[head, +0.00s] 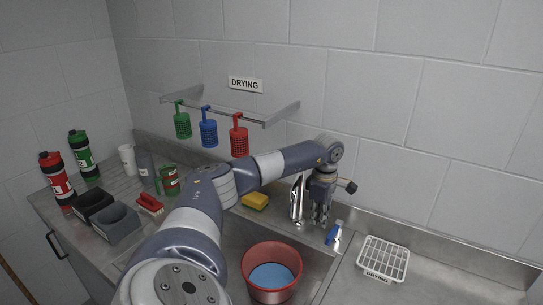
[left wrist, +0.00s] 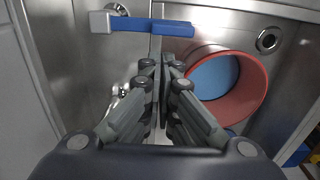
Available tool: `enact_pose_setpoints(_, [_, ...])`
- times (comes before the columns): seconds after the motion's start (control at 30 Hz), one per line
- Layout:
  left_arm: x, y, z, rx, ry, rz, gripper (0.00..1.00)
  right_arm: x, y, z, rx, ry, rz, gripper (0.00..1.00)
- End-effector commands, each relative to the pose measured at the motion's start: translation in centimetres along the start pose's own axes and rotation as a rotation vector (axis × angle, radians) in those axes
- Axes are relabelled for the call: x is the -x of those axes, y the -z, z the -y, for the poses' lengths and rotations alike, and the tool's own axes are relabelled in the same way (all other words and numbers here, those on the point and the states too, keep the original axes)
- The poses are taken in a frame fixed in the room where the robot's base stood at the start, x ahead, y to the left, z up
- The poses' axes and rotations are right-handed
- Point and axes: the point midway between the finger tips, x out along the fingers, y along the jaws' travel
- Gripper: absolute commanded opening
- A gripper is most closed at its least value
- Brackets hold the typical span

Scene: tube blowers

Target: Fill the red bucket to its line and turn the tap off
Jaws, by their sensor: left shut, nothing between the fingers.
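The red bucket (head: 249,284) stands in the sink with blue water (head: 271,275) in it; it also shows at the right of the left wrist view (left wrist: 257,92). I cannot make out its fill line. The chrome tap (head: 297,198) stands behind it, partly beside my gripper. A blue lever-like bar with a pale end (head: 334,234) lies just right of my gripper, and shows across the top of the left wrist view (left wrist: 160,27). My left gripper (head: 319,221) points down beside the tap, shut and empty, apart from the bar in the wrist view. My right gripper is out of view.
A yellow sponge (head: 254,201) lies behind the sink. Green (head: 182,125), blue (head: 208,133) and red (head: 239,142) baskets hang on the rail. A white drying rack (head: 383,260) sits right.

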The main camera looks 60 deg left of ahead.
Motion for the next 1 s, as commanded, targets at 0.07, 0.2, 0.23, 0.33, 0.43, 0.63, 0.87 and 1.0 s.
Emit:
enact_pose_setpoints(0.07, [1.0, 0.0, 0.0, 0.0, -0.001, 0.0, 0.0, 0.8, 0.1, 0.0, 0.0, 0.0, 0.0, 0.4])
enact_pose_setpoints(0.2, [2.2, 0.0, 0.0, 0.0, -0.001, 0.0, 0.0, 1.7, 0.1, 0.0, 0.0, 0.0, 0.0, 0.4])
enact_pose_setpoints(0.23, [2.4, 0.0, 0.0, 0.0, -0.001, 0.0, 0.0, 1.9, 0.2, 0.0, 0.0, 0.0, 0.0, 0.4])
enact_pose_setpoints(0.33, [3.2, 0.0, 0.0, 0.0, 0.0, 0.0, 0.0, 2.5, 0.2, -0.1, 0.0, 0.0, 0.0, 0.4])
enact_pose_setpoints(0.43, [4.0, 0.0, 0.0, 0.0, 0.0, 0.0, 0.0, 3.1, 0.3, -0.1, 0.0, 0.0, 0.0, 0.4])
enact_pose_setpoints(0.63, [4.2, 0.0, 0.0, 0.0, 0.0, 0.0, 0.0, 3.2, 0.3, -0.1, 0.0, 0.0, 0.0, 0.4])
enact_pose_setpoints(0.87, [4.2, 0.0, 0.0, 0.0, 0.0, 0.0, 0.0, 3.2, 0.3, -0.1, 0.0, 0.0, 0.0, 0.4])
enact_pose_setpoints(1.0, [4.2, 0.0, 0.0, 0.0, 0.0, 0.0, 0.0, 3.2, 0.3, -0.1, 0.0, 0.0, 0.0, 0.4])
